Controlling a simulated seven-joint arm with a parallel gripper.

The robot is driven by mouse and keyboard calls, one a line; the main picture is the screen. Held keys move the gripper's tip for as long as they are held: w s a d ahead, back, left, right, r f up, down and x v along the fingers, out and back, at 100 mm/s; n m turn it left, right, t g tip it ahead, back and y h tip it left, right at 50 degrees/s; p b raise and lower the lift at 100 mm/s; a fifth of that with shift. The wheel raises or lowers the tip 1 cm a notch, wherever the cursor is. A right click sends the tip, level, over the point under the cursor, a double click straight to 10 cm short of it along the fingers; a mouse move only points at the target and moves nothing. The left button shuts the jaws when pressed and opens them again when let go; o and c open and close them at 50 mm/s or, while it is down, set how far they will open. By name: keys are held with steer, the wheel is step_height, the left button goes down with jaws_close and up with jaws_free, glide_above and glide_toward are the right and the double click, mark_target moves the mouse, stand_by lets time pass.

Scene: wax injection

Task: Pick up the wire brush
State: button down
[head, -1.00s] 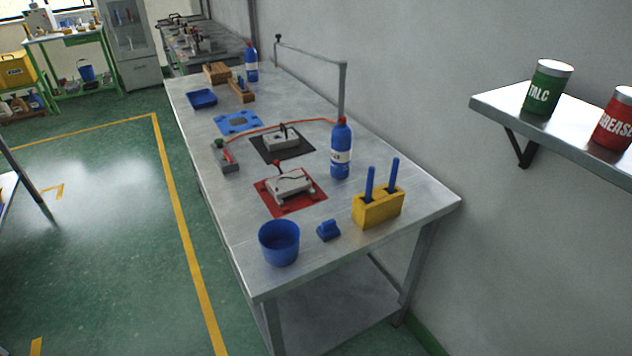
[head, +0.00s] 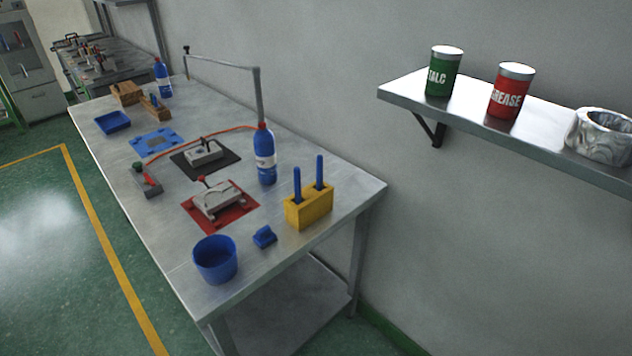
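I cannot make out a wire brush for certain. A yellow block (head: 309,209) stands near the table's right corner with two upright blue handles (head: 297,186) in it; their lower ends are hidden inside the block. A small blue object (head: 264,237) lies on the table between the yellow block and a blue bucket (head: 215,262); it is too small to identify. A wooden block (head: 154,110) with a small blue thing on it sits at the far end. My gripper is not in view.
The steel table (head: 330,190) also holds a red mat (head: 240,216) with a metal mould, a black mat with another, a blue bottle (head: 265,160) and a blue tray (head: 113,122). A wall shelf (head: 470,119) bears a green can, a red can and a whitish roll.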

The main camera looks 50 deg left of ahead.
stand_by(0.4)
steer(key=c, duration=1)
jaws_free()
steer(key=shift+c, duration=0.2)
